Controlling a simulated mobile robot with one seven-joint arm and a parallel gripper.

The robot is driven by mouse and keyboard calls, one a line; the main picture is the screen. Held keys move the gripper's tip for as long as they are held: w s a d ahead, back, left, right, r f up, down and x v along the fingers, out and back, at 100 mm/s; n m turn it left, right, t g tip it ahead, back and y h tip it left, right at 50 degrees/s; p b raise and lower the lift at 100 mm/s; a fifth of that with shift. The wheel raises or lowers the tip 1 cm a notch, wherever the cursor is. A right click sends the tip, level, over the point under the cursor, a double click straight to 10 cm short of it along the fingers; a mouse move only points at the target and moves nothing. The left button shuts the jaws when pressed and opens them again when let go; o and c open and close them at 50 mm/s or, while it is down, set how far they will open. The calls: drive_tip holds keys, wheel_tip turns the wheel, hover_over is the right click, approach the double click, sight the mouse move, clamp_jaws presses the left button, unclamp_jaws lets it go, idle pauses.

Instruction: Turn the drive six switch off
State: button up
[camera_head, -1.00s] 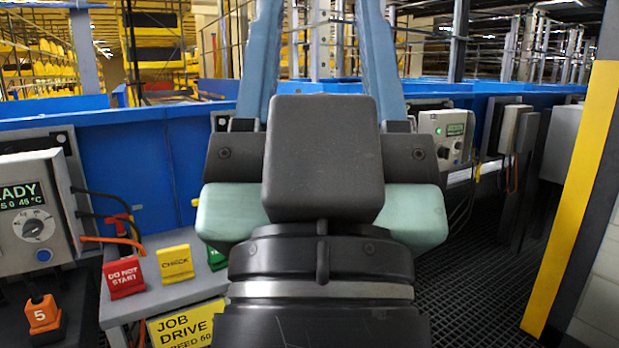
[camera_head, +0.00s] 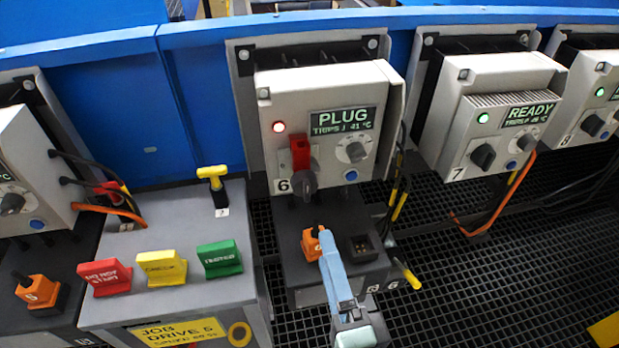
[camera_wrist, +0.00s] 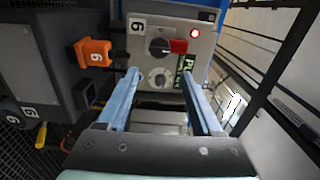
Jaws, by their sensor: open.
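The drive six box (camera_head: 372,86) is pale grey, with a "PLUG" display and a lit red lamp (camera_head: 279,127). Its black switch knob (camera_head: 304,184) sits beside the "6" label, below a red piece (camera_head: 300,150). In the wrist view the knob (camera_wrist: 159,47) lies ahead of the fingers, with the red piece (camera_wrist: 179,46) to its right. My gripper (camera_head: 326,234) shows side-on in the head view, below the box, one finger partly over the orange plug (camera_head: 311,246). In the wrist view my gripper (camera_wrist: 158,74) is open with nothing between its blue fingers.
The orange plug shows left of the fingers in the wrist view (camera_wrist: 95,53). A socket block (camera_head: 360,262) is close beside it. A side table (camera_head: 190,300) with red, yellow and green tags stands left. Drive seven's box (camera_head: 510,100) is right. Dark grating (camera_head: 440,275) is clear.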

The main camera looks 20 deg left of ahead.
sight(308, 195)
drive_tip(key=x, duration=1.2)
drive_tip(key=shift+w+a+p, duration=0.2)
drive_tip(key=shift+a+p, duration=0.1)
clamp_jaws()
drive_tip(key=shift+f, duration=0.1)
